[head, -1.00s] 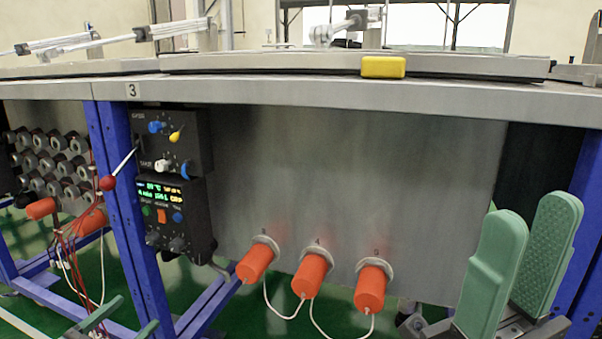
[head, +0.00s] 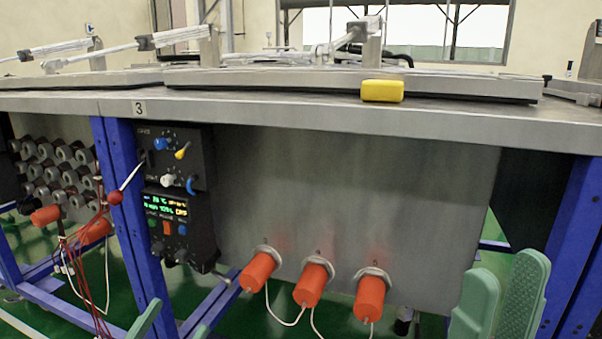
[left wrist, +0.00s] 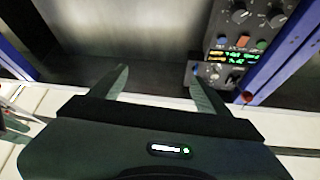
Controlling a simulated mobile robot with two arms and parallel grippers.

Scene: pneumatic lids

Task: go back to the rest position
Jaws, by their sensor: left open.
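My left gripper (head: 172,322) shows only as green fingertips at the bottom left of the head view, below the control panel. In the left wrist view my left gripper (left wrist: 161,82) has its two fingers wide apart with nothing between them. My right gripper (head: 505,275) is at the bottom right of the head view. Its two green fingers point up, stand apart and hold nothing visible. They are in front of the bench's right leg and to the right of the orange plugs. Its lower part is cut off by the picture edge.
A metal bench (head: 460,125) on blue legs (head: 128,210) spans the view. Its front carries a black control panel (head: 180,190) with a red-knobbed lever (head: 116,198) and three orange plugs (head: 314,284) with white cables. A yellow block (head: 382,91) sits on top.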

